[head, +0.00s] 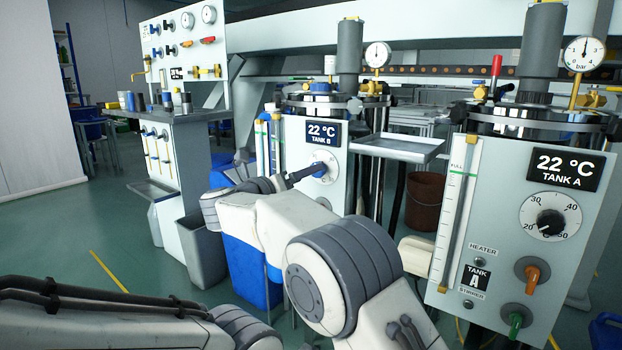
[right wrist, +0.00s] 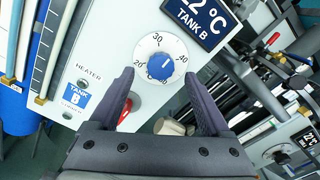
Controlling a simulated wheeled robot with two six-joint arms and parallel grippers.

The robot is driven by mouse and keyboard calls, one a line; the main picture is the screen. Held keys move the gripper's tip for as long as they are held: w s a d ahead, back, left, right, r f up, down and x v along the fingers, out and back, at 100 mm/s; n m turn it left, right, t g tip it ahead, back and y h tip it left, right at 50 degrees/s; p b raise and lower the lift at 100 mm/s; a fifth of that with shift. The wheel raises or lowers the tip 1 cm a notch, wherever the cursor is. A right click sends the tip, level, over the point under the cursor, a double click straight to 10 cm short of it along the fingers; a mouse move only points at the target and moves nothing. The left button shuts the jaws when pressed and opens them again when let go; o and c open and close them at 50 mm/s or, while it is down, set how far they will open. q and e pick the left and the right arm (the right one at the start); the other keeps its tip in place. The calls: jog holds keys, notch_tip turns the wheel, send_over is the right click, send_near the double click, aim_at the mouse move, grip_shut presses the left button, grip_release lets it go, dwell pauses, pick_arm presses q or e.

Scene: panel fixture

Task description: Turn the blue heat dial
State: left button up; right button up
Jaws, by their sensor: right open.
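The blue heat dial (right wrist: 160,66) is a round knob on a white scale plate on the Tank B panel. The dial also shows in the head view (head: 319,169), partly covered by my gripper. My right gripper (right wrist: 159,75) is open, with one finger on each side of the dial in the wrist picture. Whether the fingers touch the knob I cannot tell. In the head view the right gripper (head: 298,178) reaches to the panel. My left gripper is not in view.
The Tank B display (head: 323,134) reads 22 °C. A red knob (right wrist: 125,110) sits below the dial, near a finger. A metal tray (head: 397,147) juts out right of Tank B. Tank A's panel (head: 510,245) stands at the right with a black dial (head: 550,222).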

jog(key=b+v, duration=0.1)
jog(key=v, duration=0.5)
jog(key=shift+s, duration=0.15)
jog(key=shift+a, duration=0.15)
